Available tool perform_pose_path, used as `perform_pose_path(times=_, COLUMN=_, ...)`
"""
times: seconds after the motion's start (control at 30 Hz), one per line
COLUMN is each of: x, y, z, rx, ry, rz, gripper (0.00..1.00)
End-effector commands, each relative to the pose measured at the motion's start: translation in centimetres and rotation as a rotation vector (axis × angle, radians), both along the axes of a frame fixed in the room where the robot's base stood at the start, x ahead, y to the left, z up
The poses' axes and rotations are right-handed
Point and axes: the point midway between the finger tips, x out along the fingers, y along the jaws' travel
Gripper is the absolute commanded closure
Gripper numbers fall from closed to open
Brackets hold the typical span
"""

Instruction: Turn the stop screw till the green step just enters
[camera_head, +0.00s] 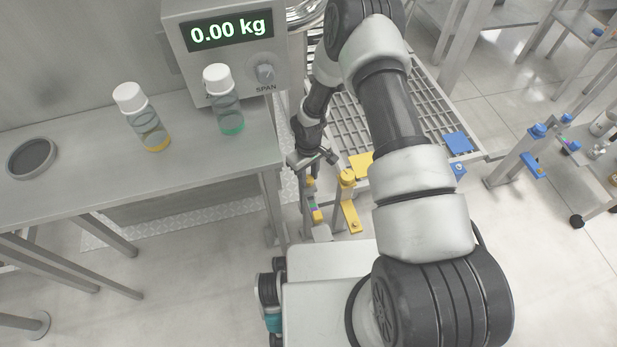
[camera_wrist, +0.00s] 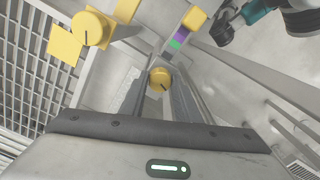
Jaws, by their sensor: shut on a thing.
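A yellow stop-screw knob (camera_wrist: 160,77) with a dark line on its face sits between the two fingers of my gripper (camera_wrist: 162,90) in the wrist view. My gripper is shut on this knob. Just beyond it is a stepped gauge (camera_wrist: 178,41) with purple and green bands and a yellow end. I cannot tell how far the green step is in its gap. In the head view, my gripper (camera_head: 312,163) points down over the gauge (camera_head: 312,190), and the arm hides the held knob.
A second yellow knob (camera_wrist: 92,29) stands beside a yellow plate (camera_wrist: 64,45). A grated conveyor (camera_head: 345,115) lies behind. A steel bench (camera_head: 80,185) at left bears two white-capped bottles (camera_head: 143,118) and a scale reading 0.00 kg (camera_head: 232,31). A blue-knobbed fixture (camera_head: 537,131) stands at right.

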Motion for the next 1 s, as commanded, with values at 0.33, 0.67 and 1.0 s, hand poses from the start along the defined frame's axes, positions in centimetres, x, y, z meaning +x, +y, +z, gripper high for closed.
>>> perform_pose_path(times=0.33, x=0.15, y=0.07, z=0.03, rx=0.002, ry=-0.003, rz=0.169, gripper=0.93)
perform_pose_path(times=0.67, x=0.17, y=0.09, z=0.08, rx=0.002, ry=-0.004, rz=0.211, gripper=0.93)
perform_pose_path(times=1.0, x=0.18, y=0.11, z=0.09, rx=0.002, ry=-0.005, rz=0.211, gripper=0.64)
